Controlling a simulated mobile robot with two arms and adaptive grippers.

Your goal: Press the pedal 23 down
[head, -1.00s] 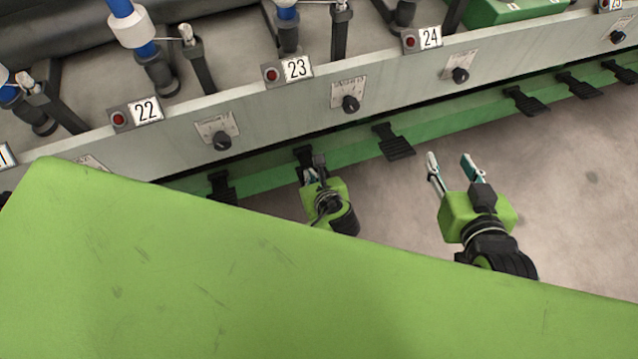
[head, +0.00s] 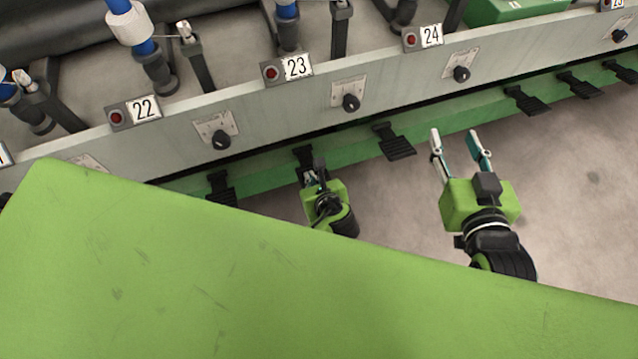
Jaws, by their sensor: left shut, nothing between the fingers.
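The number plate 23 (head: 297,67) with a red button sits on the grey machine rail. Below it, black pedals stick out from the green lower beam, with no numbers visible on them. One pedal (head: 303,153) is at my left gripper (head: 313,174), which is shut and empty. The gripper's fingertips overlap the front of this pedal and hide most of it; I cannot tell whether they touch it or how far down it is. Another pedal (head: 394,142) lies to the right, uncovered. My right gripper (head: 457,146) is open and empty over the floor, right of that pedal.
Plates 22 (head: 144,109) and 24 (head: 430,36) flank plate 23. Black knobs (head: 351,102) stick out of the grey rail (head: 275,105). More pedals (head: 527,101) line the green beam. Bare floor (head: 580,190) is at the right.

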